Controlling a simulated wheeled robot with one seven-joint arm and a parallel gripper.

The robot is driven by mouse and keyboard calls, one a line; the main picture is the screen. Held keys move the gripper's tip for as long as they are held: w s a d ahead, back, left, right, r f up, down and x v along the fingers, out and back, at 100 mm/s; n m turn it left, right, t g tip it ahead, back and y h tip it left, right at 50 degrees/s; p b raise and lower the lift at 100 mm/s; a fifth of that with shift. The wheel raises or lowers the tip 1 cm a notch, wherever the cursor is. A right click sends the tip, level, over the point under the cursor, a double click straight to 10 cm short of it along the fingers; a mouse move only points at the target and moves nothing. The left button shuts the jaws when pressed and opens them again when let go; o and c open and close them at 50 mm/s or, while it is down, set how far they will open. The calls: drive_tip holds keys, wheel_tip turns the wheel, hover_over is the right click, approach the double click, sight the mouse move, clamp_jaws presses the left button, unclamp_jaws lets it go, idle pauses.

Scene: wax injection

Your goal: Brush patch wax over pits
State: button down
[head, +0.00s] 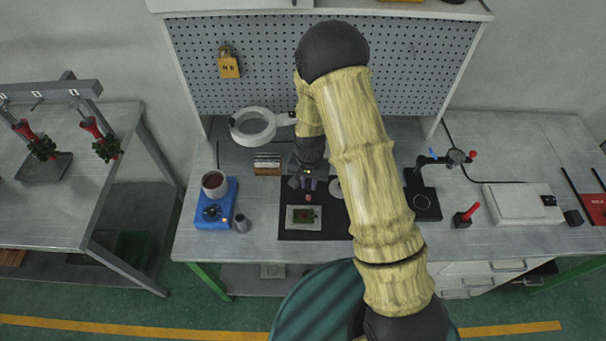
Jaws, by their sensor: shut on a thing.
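My gripper (309,184) is above the dark mat (322,231) at the middle of the bench. It is shut on a small pink-tipped tool (308,197), too small to identify surely as a brush. The tip points down near the back edge of a pale tray (290,224). A small green and reddish piece (302,215) lies in this tray; its pits are too small to see. A pot of brown wax (214,181) stands on a blue heater (229,207) to the left. I cannot tell whether the tip touches anything.
A ring magnifier (252,126) and a slatted block (267,164) stand behind left. A small grey cup (241,221) is beside the heater. A pale disc (335,188) is partly hidden by my arm. A dark stand (422,205) and red-handled tool (467,214) are right.

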drive_tip(key=shift+s+a+r+m, duration=0.15)
drive_tip(key=shift+a+r+m, duration=0.25)
drive_tip(key=shift+a+r, duration=0.4)
drive_tip(key=shift+f, duration=0.1)
